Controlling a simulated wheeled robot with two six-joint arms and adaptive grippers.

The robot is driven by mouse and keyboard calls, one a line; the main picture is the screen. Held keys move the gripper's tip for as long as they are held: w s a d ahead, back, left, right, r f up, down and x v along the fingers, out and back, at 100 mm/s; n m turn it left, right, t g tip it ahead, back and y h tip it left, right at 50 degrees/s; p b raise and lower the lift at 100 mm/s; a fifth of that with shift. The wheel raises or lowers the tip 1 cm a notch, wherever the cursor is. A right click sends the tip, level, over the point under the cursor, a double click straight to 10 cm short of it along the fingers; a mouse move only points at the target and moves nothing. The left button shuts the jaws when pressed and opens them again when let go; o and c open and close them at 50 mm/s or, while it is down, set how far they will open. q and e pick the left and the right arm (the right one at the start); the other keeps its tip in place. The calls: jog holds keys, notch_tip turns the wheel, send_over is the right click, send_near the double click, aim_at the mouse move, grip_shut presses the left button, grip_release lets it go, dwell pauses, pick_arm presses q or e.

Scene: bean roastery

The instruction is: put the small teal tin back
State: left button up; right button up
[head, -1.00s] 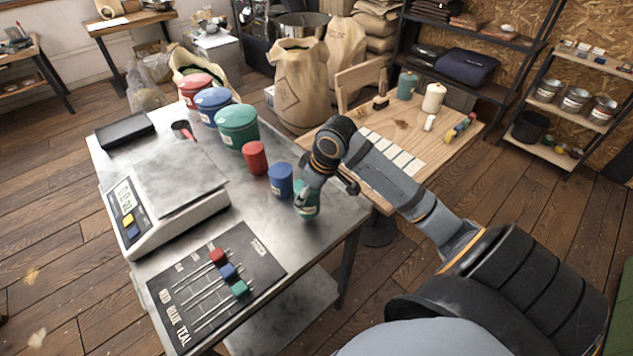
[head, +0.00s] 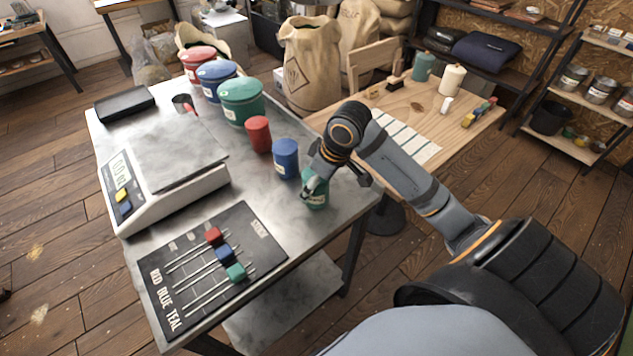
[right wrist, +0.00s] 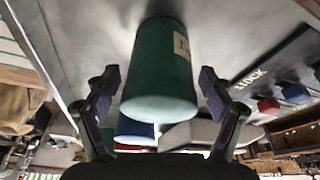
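The small teal tin (head: 315,199) stands upright on the metal table near its right edge, beside the small blue tin (head: 285,158). The small red tin (head: 257,134) is farther back in the same row. My right gripper (head: 320,184) is at the small teal tin and partly hides it. In the right wrist view the teal tin (right wrist: 160,75) lies between the two spread fingers (right wrist: 158,88), with a gap showing on each side. My left gripper is not in view.
Large red (head: 198,62), blue (head: 214,78) and teal (head: 241,102) tins stand at the back. A scale (head: 170,165) and a slider board (head: 205,268) with red, blue and teal knobs are to the left. A wooden table (head: 440,118) adjoins on the right.

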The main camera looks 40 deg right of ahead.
aim_at(328, 198)
jog(key=shift+r, duration=0.1)
jog(key=p+v, duration=0.1)
jog(key=v, duration=0.8)
jog(key=shift+d, duration=0.1)
jog(key=shift+b+v, duration=1.15)
jog(key=shift+v, duration=0.45)
